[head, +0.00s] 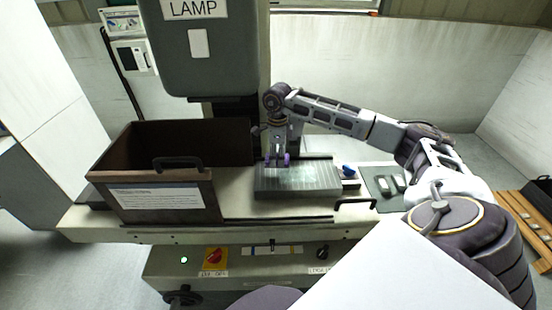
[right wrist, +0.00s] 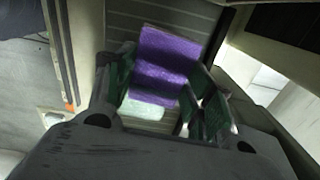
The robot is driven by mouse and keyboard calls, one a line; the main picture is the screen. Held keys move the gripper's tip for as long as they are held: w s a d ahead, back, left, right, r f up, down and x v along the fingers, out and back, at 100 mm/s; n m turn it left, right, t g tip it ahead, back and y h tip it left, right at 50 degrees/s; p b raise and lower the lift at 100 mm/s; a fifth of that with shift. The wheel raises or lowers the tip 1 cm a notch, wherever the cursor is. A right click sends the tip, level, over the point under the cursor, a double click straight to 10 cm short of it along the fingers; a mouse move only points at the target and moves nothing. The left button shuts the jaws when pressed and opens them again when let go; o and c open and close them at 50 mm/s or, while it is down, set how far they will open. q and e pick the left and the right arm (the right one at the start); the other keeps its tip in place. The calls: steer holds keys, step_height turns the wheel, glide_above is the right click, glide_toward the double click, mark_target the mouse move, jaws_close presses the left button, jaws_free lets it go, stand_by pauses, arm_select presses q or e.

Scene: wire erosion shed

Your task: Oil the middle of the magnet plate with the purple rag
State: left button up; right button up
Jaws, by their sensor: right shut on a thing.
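The magnet plate (head: 300,180) is a grey, ribbed block on the machine table. Its top has a glossy sheen across the middle. My right gripper (head: 278,158) is over the back left part of the plate, pointing down, shut on the purple rag (head: 287,158). In the right wrist view the purple rag (right wrist: 168,62) is between the fingers of the gripper (right wrist: 160,85), above the ribbed plate (right wrist: 195,18). I cannot tell whether the rag touches the plate. A pale patch shows below the rag in that view. My left gripper is not in view.
A dark brown open tank (head: 215,195) with a handle and a label stands left of the plate. A dark mat (head: 378,190) with pale pieces and a small blue item (head: 349,170) lie to the right. The lamp housing (head: 197,50) hangs above the back left.

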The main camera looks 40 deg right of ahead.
steer(key=shift+s+d+r+p, duration=0.1)
steer(key=shift+r+p, duration=0.5)
steer(key=shift+r, duration=0.85)
steer(key=shift+f, duration=0.1)
